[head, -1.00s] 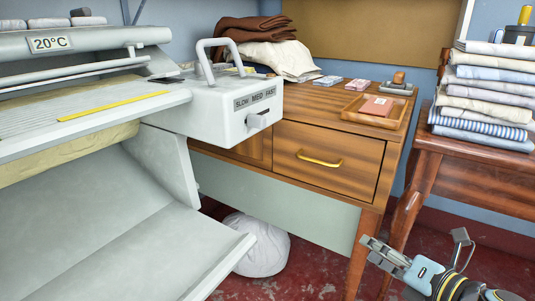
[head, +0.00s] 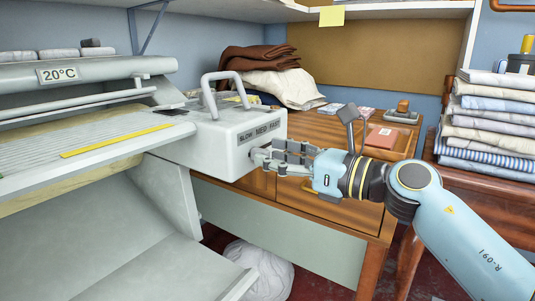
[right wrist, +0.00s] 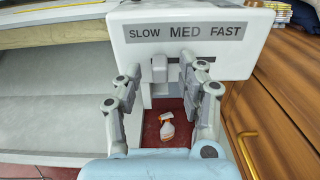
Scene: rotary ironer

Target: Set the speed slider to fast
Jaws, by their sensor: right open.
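The speed slider's grey knob (right wrist: 159,68) shows in the right wrist view under the speed label (right wrist: 187,32), below the gap between SLOW and MED. The label is on the front of the ironer's white control box (head: 215,135). My right gripper (right wrist: 167,72) is open, with one finger on each side of the knob and a wider gap on the right. In the head view my right gripper (head: 262,157) reaches the box front from the right and largely hides the knob. I cannot tell whether a finger touches it. My left gripper is in neither view.
A wooden desk (head: 330,128) stands right of the ironer, with its drawer behind my right arm. A stool with folded linen (head: 490,120) is at far right. A spray bottle (right wrist: 167,128) shows below, between the fingers. A handle (head: 222,92) rises from the box top.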

